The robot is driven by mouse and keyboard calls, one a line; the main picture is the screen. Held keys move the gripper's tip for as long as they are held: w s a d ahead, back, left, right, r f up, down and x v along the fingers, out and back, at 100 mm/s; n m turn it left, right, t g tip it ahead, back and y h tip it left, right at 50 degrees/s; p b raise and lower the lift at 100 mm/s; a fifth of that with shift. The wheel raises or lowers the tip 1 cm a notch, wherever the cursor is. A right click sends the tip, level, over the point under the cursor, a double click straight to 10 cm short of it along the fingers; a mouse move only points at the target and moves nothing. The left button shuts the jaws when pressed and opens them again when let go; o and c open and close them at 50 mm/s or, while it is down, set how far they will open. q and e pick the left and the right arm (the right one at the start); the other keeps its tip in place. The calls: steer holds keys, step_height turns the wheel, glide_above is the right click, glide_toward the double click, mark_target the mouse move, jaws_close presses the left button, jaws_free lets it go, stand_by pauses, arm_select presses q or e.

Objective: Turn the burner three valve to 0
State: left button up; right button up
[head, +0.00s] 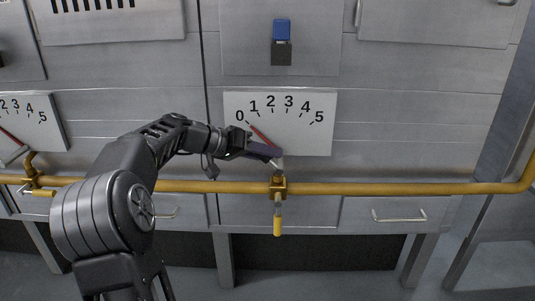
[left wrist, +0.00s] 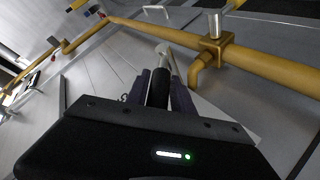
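The burner three valve (head: 278,186) is a brass fitting on the yellow pipe, with a grey stem above it. It also shows in the left wrist view (left wrist: 214,44). Behind it is a white dial plate (head: 310,140) marked 0 to 5. Its red pointer (head: 262,136) points up left, between 0 and 1 and close to 0. My left gripper (head: 268,151) reaches in from the left in front of the plate, at the pointer's lower end. In the left wrist view its fingers (left wrist: 160,92) close around a dark valve handle with a grey end. My right gripper is out of view.
The yellow pipe (head: 400,188) runs across the front of the metal cabinets. A yellow grip (head: 277,226) hangs below the fitting. Another dial plate (head: 42,108) is at the far left. A blue-topped block (head: 281,30) is mounted above the plate.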

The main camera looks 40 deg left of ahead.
arm_select(q)
steer(key=shift+o, duration=1.3)
steer(key=shift+r, duration=0.1)
steer(key=p+v, duration=0.1)
steer(key=v, duration=0.6)
steer(key=shift+s+a+p, duration=0.2)
steer(key=shift+s+p, duration=0.1)
steer(key=shift+p, duration=0.1)
steer(key=shift+r, duration=0.1)
